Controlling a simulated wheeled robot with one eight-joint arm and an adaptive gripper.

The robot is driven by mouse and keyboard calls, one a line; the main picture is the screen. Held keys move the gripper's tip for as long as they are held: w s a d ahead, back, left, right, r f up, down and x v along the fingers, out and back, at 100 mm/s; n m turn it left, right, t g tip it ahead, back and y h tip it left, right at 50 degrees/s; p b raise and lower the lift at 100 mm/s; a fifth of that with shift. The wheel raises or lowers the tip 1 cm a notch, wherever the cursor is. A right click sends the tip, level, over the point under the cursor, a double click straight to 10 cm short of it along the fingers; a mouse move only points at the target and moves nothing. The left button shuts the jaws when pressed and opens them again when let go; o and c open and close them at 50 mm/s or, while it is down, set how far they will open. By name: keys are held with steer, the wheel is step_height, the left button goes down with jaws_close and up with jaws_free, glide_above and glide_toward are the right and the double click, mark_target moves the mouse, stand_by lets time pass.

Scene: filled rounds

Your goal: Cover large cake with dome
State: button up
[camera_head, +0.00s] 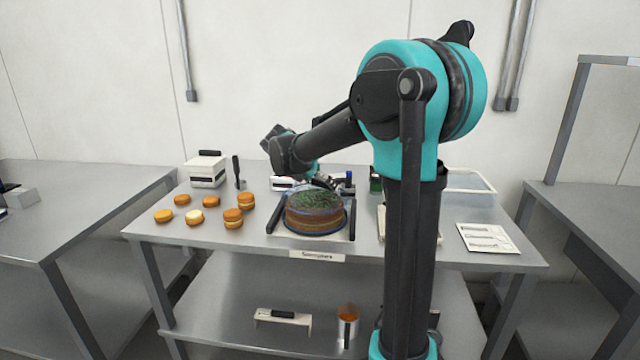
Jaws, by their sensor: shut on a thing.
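The large cake (313,212) is a round layered cake with a green top, on a board in the middle of the table. A see-through, bluish dome (289,207) shows as a faint outline around the cake. I cannot tell whether its rim rests on the board or is slightly above it. My gripper (326,184) is at the top rear of the cake, pointing down, and is shut on the dome's top. The fingertips are small and partly hidden, so the grip itself is not clear.
Several small filled rounds (233,217) lie left of the cake. A white box (205,170) stands at the back left. A white card (487,238) and a clear tray (468,182) are on the right. Dark bars (277,214) flank the cake. My arm hides part of the table's right.

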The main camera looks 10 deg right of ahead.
steer(key=shift+f, duration=0.2)
steer(key=o, duration=1.4)
steer(key=shift+o, duration=0.2)
steer(key=shift+r, duration=3.5)
